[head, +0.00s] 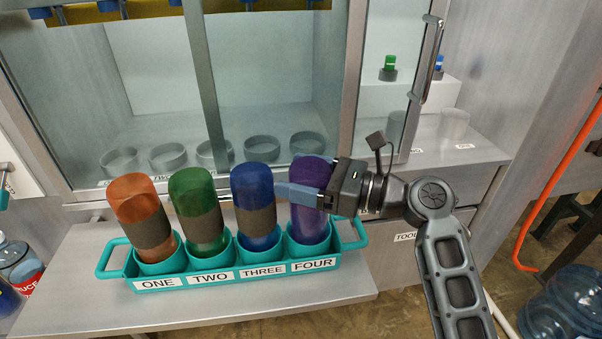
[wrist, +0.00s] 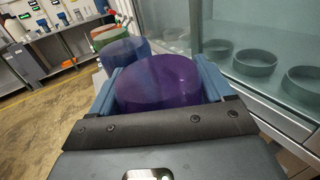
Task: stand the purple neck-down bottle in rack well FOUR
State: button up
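The purple bottle (head: 310,222) is neck-down in the teal rack (head: 236,281), at the well labelled FOUR (head: 313,265). It looks close to upright, and its lower end is hidden inside the well. My gripper (head: 297,195) reaches in from the right with its fingers around the bottle's body. In the wrist view the purple bottle (wrist: 165,85) fills the space between the two blue fingers, one on each side. The fingers appear closed on it; the contact itself is partly hidden.
Orange (head: 143,215), green (head: 199,205) and blue (head: 256,205) bottles stand in wells ONE, TWO and THREE, the blue one close beside my gripper. A glass-fronted cabinet (head: 280,110) with several grey rings is behind. Bare counter (head: 200,315) lies in front.

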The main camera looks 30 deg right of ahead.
jog(key=o, duration=0.3)
jog(key=shift+o, duration=0.2)
jog(key=shift+r, duration=0.2)
jog(key=v, duration=1.2)
jog(key=shift+b, duration=0.3)
jog(key=shift+f, duration=0.1)
